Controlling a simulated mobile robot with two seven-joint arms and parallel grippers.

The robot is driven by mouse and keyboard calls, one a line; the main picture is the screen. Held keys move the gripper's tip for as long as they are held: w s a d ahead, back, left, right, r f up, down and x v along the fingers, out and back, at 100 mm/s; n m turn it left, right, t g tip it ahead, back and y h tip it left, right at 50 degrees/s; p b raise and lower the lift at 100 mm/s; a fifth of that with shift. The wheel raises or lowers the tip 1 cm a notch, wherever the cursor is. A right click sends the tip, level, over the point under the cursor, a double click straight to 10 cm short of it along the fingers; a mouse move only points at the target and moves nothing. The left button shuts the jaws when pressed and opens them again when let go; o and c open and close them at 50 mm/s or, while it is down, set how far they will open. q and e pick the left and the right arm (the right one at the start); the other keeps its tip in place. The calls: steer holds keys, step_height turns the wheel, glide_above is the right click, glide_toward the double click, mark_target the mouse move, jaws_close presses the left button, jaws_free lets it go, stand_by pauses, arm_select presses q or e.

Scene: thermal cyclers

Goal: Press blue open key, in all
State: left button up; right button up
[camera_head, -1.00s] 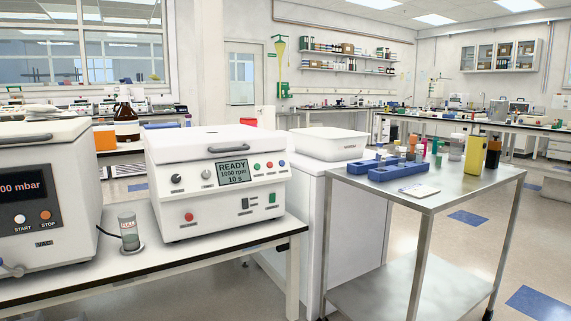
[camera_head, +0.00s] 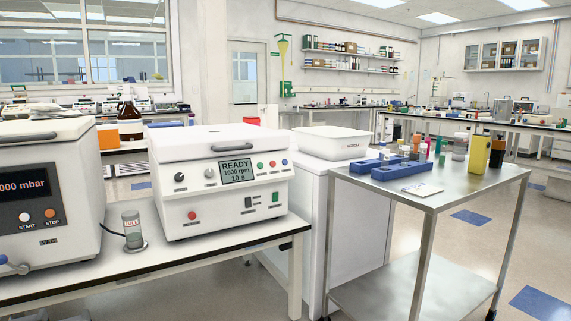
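A white benchtop device (camera_head: 219,195) with a closed lid stands on the near bench. Its lit screen (camera_head: 238,170) reads READY, 1000 rpm, 10 s. A small blue key (camera_head: 284,162) is at the right end of its upper button row, beside red and green ones; any label on it is too small to read. Several small devices (camera_head: 158,104) stand on the far bench at the back left, too small to make out their keys. Neither of my grippers is in view.
A white vacuum unit (camera_head: 62,160) with a mbar display stands at the left of the near bench (camera_head: 165,262), beside a small jar (camera_head: 131,230). A metal cart (camera_head: 455,188) with blue racks (camera_head: 401,172) and bottles stands at the right. Floor (camera_head: 480,262) shows beyond it.

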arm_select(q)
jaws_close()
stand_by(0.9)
